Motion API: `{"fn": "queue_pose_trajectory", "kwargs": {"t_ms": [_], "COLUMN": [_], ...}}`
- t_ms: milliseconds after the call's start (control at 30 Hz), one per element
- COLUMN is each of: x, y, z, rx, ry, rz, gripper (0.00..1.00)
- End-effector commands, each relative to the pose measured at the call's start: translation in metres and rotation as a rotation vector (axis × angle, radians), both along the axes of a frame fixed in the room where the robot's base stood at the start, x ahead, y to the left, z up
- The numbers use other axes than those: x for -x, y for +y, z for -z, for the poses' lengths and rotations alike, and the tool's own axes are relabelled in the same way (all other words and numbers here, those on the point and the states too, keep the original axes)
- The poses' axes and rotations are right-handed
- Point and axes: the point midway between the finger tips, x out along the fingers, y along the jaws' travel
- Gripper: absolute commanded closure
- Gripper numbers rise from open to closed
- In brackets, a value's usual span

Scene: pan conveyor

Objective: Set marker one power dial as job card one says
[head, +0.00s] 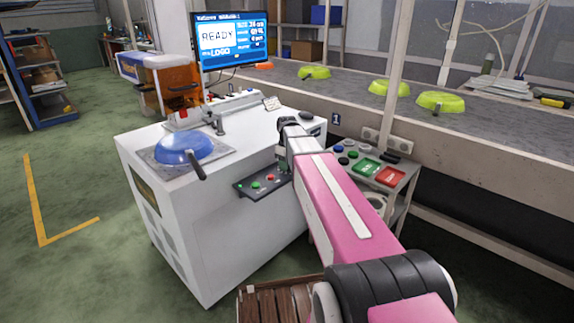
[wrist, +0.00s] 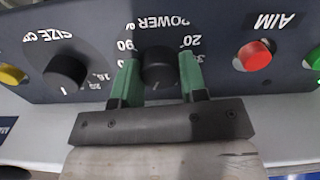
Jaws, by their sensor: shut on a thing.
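In the wrist view, the black power dial (wrist: 159,70) sits on a dark panel under an upside-down "POWER" label. The green fingers of my gripper (wrist: 158,82) are around it, one on each side, shut on it. The numbers 20 and 90 are legible beside it; its exact setting I cannot tell. In the head view, the white marker machine (head: 225,235) carries the dark control panel (head: 262,183) on its front; my arm hides the dial and fingers. The screen (head: 232,40) reads "READY" and "LOGO". No job card is legible.
The wrist view shows a size dial (wrist: 66,72) left and a red AIM button (wrist: 254,55) right. A blue pan (head: 184,148) sits on the machine, its handle over the edge.

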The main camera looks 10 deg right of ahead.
Motion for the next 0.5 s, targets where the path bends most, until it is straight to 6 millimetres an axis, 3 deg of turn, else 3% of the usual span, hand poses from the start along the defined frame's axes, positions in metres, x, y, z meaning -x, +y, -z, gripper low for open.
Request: {"fn": "queue_pose_trajectory", "kwargs": {"t_ms": [500], "x": [-0.0001], "y": [-0.0001], "z": [-0.0003], "rx": [0.0], "ry": [0.0], "rz": [-0.133], "gripper": [0.84]}}
